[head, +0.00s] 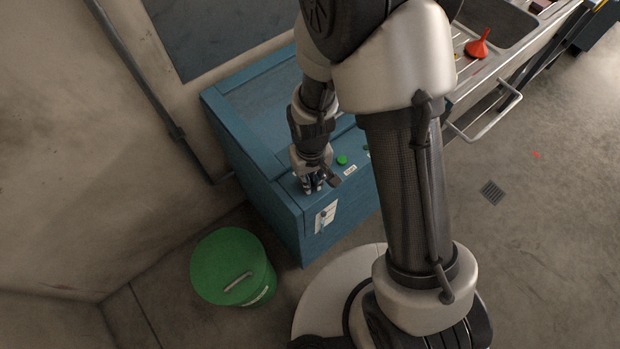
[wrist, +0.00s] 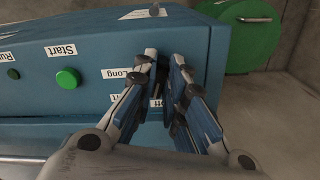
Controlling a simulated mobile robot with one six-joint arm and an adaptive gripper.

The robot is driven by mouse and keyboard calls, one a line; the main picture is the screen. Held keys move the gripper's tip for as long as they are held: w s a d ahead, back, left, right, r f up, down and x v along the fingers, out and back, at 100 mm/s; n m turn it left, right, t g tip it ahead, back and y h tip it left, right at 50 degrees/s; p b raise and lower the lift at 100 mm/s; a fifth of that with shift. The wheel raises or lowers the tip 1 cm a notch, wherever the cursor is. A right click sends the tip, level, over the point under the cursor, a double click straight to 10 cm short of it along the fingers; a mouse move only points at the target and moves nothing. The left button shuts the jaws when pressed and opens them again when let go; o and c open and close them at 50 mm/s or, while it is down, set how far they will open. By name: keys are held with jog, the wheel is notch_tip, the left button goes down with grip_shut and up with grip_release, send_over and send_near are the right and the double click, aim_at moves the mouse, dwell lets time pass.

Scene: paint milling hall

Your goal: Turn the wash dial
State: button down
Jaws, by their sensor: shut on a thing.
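The blue washing machine (head: 260,170) stands against the wall, and its panel also shows in the wrist view (wrist: 95,105). My gripper (head: 312,186) is at the near left end of that panel. In the wrist view my gripper (wrist: 164,68) has its two fingers closed around the wash dial, which they almost wholly hide. A "Long" label (wrist: 114,73) sits just left of the fingers. Two more labels beside and between the fingers are partly covered. I cannot tell which mark the dial points at.
A green start button (wrist: 68,78) with a "Start" label (wrist: 61,50) and a dark green lamp (wrist: 13,73) are left of the dial. A lidded green bin (head: 232,265) stands beside the machine. A sink unit with a red funnel (head: 479,45) is at upper right.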

aim_at(312, 182)
jog(key=shift+d+n, duration=0.1)
jog(key=shift+n, duration=1.5)
jog(key=c, duration=1.6)
grip_release()
jog(key=shift+c, duration=0.2)
notch_tip(312, 182, up, 12)
